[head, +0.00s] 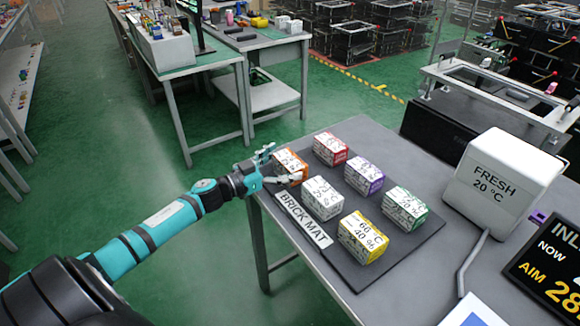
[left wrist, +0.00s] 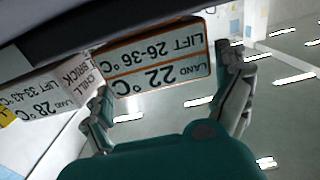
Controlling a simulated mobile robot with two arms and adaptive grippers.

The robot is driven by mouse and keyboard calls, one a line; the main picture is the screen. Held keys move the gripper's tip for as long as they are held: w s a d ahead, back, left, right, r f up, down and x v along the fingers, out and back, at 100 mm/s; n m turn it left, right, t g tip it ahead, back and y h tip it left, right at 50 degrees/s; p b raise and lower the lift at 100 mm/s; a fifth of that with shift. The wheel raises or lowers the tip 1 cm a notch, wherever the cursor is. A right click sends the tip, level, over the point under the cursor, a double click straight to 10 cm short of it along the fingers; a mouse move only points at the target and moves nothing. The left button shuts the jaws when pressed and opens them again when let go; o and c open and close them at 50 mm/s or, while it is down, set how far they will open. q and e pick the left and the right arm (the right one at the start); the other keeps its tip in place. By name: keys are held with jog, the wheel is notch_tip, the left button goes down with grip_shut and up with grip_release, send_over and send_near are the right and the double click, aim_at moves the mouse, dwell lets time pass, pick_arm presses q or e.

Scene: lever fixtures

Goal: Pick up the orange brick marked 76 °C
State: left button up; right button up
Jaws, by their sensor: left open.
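The orange brick (head: 291,166) stands at the far left corner of the dark brick mat (head: 290,244), partly hidden by my left gripper (head: 266,168). In the left wrist view the orange-edged brick (left wrist: 160,72) shows a side label, upside down, reading "LAND 22 °C, LIFT 26-36 °C". I cannot clearly read a 76 °C marking on it. My left gripper is open in the left wrist view (left wrist: 168,98), one finger on each side of the brick's near part. I cannot tell whether the fingers touch it. My right gripper is not in view.
Close by on the mat are a white brick (head: 322,198), red brick (head: 330,149), purple brick (head: 363,177), green brick (head: 404,208) and yellow brick (head: 362,238). A white "FRESH 20 °C" box (head: 502,180) and a dark display (head: 550,265) stand right. The table's left edge lies below my gripper.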

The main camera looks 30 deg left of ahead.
pick_arm(q)
jog(key=shift+w+d, duration=0.1)
jog(key=shift+w, duration=0.1)
jog(key=shift+c, duration=0.4)
jog(key=c, duration=0.9)
jog(key=shift+c, duration=0.4)
jog(key=shift+r, duration=0.1)
